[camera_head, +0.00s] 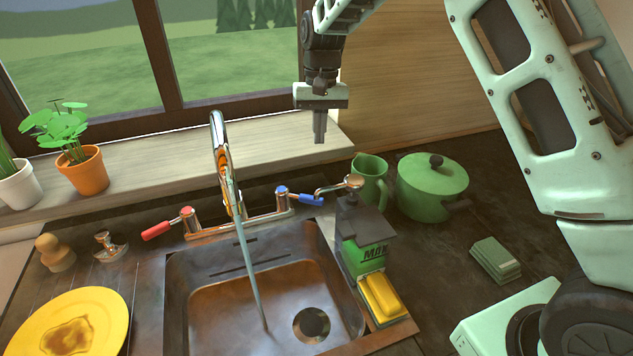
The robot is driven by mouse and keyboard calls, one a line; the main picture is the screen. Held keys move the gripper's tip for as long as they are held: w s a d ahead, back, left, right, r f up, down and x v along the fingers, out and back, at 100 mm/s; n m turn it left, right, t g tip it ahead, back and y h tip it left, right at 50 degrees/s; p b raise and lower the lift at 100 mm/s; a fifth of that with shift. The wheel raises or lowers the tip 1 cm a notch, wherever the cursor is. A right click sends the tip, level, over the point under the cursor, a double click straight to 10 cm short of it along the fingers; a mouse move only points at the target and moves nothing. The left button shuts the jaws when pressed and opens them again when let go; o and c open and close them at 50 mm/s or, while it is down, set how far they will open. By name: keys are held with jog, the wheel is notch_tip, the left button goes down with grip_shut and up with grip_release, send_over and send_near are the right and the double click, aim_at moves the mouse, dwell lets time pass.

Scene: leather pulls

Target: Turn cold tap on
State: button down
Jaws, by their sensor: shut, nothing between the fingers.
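The cold tap's blue handle (298,196) is on the right of the metal faucet (228,190) and points to the right. The red handle (163,229) is on the left and points left and slightly down. A stream of water (249,265) falls from the spout into the sink (203,315). My gripper (319,141) hangs pointing down, above and behind the blue handle in the picture, apart from it. Its fingers are together and hold nothing.
A soap dispenser (354,215) with a yellow sponge (381,298) stands close right of the blue handle. A green jug (371,178) and green pot (432,185) are farther right. Potted plants (83,168) line the left sill. A yellow plate (85,318) lies left of the sink.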

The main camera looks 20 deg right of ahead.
jog(key=f+m+p, duration=0.1)
jog(key=f+m, duration=0.1)
jog(key=f, duration=0.2)
jog(key=s+a+f+m+p, duration=0.1)
jog(key=f+p, duration=0.1)
jog(key=f, duration=0.1)
jog(key=s+f+m+p, duration=0.1)
jog(key=f+m, duration=0.1)
jog(key=f, duration=0.2)
jog(key=shift+s+a+f+m+g+y, duration=0.15)
jog(key=shift+s+f+m+g+y, duration=0.1)
jog(key=shift+f+m+g+y, duration=0.05)
jog(key=shift+s+a+f+p, duration=0.2)
jog(key=shift+s+a+p, duration=0.05)
jog(key=shift+s+p, duration=0.1)
jog(key=shift+s+a+m+y, duration=0.2)
jog(key=shift+s+m, duration=0.25)
jog(key=shift+m, duration=0.15)
jog(key=shift+s+a+m+y, duration=0.1)
jog(key=shift+s+a+m, duration=0.05)
jog(key=shift+s+m, duration=0.4)
jog(key=shift+s+a+m+t, duration=0.35)
jog(key=shift+m+t, duration=0.05)
jog(key=shift+m, duration=0.55)
jog(key=shift+r, duration=0.1)
jog(key=b+v, duration=0.4)
jog(key=v, duration=1.3)
jog(key=shift+d, duration=0.2)
